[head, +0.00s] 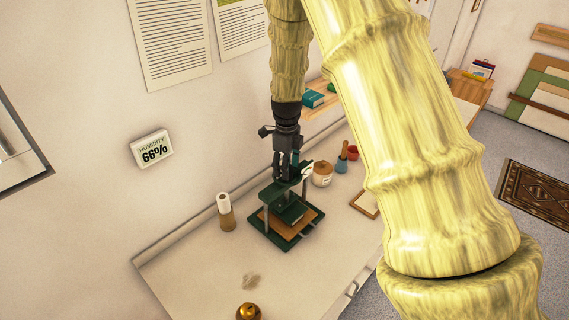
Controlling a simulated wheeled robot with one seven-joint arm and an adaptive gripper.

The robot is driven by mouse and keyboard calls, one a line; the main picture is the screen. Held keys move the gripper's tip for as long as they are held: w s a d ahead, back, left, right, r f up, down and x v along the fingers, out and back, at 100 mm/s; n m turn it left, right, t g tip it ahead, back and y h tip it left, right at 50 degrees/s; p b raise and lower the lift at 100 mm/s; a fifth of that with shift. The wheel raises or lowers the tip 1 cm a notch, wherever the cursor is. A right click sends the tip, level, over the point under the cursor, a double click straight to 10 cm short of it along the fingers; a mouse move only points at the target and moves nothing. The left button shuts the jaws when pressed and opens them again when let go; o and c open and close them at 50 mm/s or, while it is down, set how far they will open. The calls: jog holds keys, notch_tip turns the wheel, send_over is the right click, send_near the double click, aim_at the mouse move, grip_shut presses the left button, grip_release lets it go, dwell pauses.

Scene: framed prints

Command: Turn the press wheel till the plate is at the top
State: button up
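A small dark green press (270,192) stands on the pale worktop, with upright posts and a crossbar. Its green plate (292,212) shows low between the posts, close above a brown board (277,226) on the press base. My gripper (287,172) points down from above onto the top of the press. The press wheel is mostly hidden behind the gripper, so I cannot make out its rim or turn. The fingers are small and dark against the press; I cannot tell if they are shut or touching the wheel.
A paper roll on a brown stand (225,212) is left of the press. A lidded jar (322,174), a blue pot (342,163) and a red pot (352,153) stand behind right. A brass object (249,311) is at the front. The worktop's (190,270) left part is clear.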

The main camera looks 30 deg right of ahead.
jog(key=shift+s+r, duration=0.25)
jog(key=shift+s, duration=0.2)
jog(key=shift+c, duration=0.2)
jog(key=shift+s+r, duration=0.2)
jog(key=shift+s, duration=0.2)
jog(key=c, duration=0.3)
jog(key=shift+s+r, duration=0.15)
jog(key=shift+s, duration=0.1)
jog(key=c, duration=0.4)
jog(key=shift+c, duration=1.3)
jog(key=shift+w+f, duration=0.15)
jog(key=shift+f, duration=0.05)
jog(key=shift+a, duration=0.15)
